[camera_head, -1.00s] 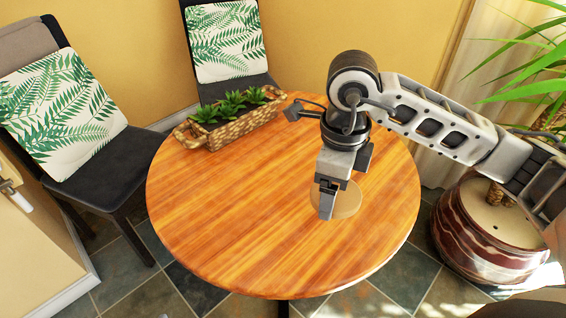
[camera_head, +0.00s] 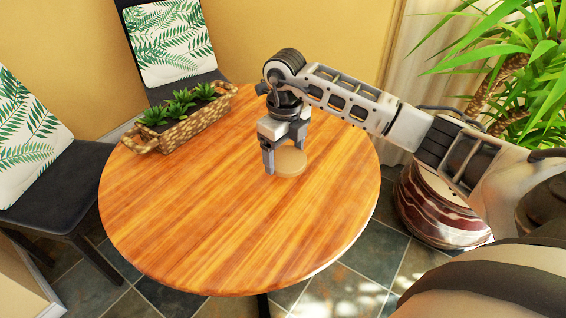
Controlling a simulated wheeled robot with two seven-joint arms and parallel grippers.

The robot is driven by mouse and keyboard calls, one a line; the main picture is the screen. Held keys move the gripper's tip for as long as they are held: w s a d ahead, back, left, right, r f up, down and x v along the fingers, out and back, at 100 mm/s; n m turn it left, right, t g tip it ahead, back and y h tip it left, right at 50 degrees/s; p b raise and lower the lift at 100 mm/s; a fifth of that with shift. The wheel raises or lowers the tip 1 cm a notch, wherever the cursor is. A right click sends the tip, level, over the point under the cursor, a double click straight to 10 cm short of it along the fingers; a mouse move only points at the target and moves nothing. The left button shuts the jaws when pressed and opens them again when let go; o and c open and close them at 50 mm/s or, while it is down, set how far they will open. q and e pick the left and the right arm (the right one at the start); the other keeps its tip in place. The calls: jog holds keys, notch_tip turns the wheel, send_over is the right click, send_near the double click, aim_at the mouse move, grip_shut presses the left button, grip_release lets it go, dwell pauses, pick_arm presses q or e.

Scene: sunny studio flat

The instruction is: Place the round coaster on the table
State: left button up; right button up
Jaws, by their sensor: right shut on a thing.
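The round coaster (camera_head: 291,163) is a thin, light wooden disc. It is level, at or just above the top of the round wooden table (camera_head: 220,225), right of the middle. I cannot tell whether it touches the tabletop. My right gripper (camera_head: 283,159) points down and is shut on the coaster, with one finger at its near left edge and the other at its far side. The gripper hides part of the coaster's rim. My left gripper is not in view.
A woven basket of succulents (camera_head: 181,129) stands at the table's back left edge. Chairs with leaf-print cushions (camera_head: 171,40) stand behind and left. A large striped pot (camera_head: 430,205) with a plant is on the floor at right. The table's front and left are clear.

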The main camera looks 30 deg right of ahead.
aim_at(284, 164)
jog(key=shift+w+d+f, duration=0.3)
jog(key=shift+w+f, duration=0.35)
jog(key=shift+f, duration=1.75)
jog(key=shift+f+b, duration=0.15)
jog(key=shift+b, duration=0.15)
jog(key=o, duration=1)
jog(key=shift+c, duration=0.2)
notch_tip(284, 164, up, 12)
jog(key=shift+r+p, duration=0.2)
jog(key=shift+p, duration=0.4)
